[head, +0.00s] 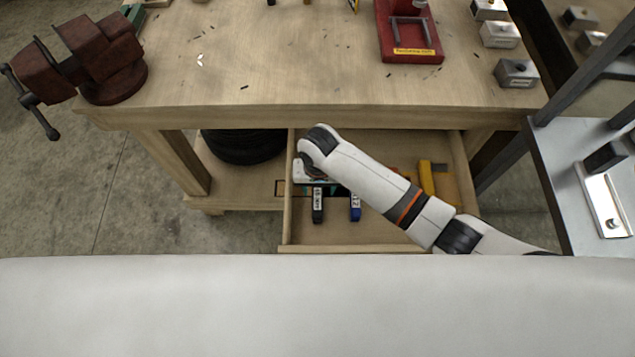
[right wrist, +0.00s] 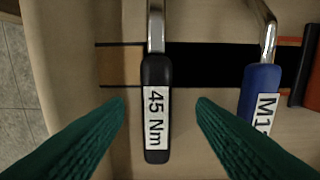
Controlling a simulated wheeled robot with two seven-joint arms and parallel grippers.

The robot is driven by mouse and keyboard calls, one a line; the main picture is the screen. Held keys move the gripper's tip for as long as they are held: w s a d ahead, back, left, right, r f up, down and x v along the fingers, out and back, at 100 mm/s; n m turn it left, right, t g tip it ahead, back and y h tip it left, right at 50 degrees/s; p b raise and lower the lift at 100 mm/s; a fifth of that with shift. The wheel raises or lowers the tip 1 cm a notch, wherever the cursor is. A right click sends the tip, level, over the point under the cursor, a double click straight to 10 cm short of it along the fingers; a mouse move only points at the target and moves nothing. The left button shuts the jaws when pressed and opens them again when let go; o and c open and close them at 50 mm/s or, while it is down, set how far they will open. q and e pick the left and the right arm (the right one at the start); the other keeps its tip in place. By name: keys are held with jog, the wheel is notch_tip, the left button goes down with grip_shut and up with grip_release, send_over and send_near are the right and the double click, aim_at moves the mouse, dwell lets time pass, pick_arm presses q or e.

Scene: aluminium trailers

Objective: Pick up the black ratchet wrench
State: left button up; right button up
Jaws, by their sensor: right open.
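The black ratchet wrench (head: 318,207) lies in the open drawer, its dark handle towards the drawer's front. In the right wrist view its black handle (right wrist: 157,75) carries a white "45 Nm" label, and a metal shaft runs up out of the picture. My right gripper (right wrist: 161,102) is open, with one green finger on each side of the handle and gaps between. In the head view my right arm reaches into the drawer and hides the wrench's far end. My left gripper is not in view.
A blue-handled wrench (head: 355,207) lies just right of the black one. A yellow tool (head: 427,178) lies farther right. The drawer's front wall (head: 375,249) and the workbench top (head: 255,85) bound the space. A vise (head: 108,62) stands at the bench's left.

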aim_at(317, 194)
jog(key=f, duration=0.2)
jog(key=shift+s+a+f, duration=0.15)
jog(key=shift+s+f, duration=0.05)
jog(key=shift+f, duration=0.55)
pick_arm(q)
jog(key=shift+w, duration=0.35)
pick_arm(e)
jog(key=shift+c, duration=0.2)
grip_shut()
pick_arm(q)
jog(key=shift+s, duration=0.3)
pick_arm(e)
jog(key=shift+w+r, duration=0.1)
